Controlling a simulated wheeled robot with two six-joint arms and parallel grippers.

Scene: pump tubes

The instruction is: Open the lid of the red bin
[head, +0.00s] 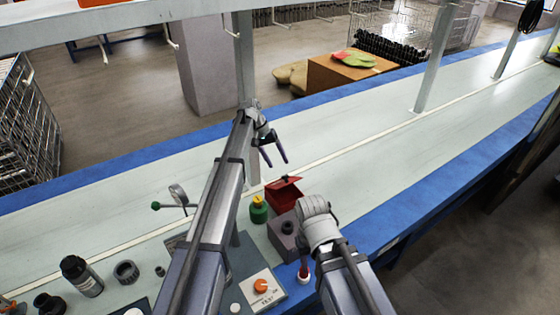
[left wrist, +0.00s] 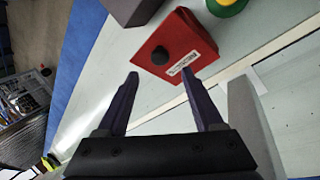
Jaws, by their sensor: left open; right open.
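In the left wrist view, the red bin (left wrist: 185,42) shows a black knob (left wrist: 160,55) and a white label. Its lid looks down, though the seam is not clear. My left gripper (head: 276,163) is open and empty, above and behind the bin. In the left wrist view, its fingertips (left wrist: 160,76) point at the knob side, apart from it. My right gripper (head: 305,262) is low at the grey box's near side, its jaws mostly hidden by the wrist.
The green container (head: 259,210) stands close left of the bin. The grey box (head: 283,240) with a dark round opening is in front. A bench post rises behind; the right bench is clear.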

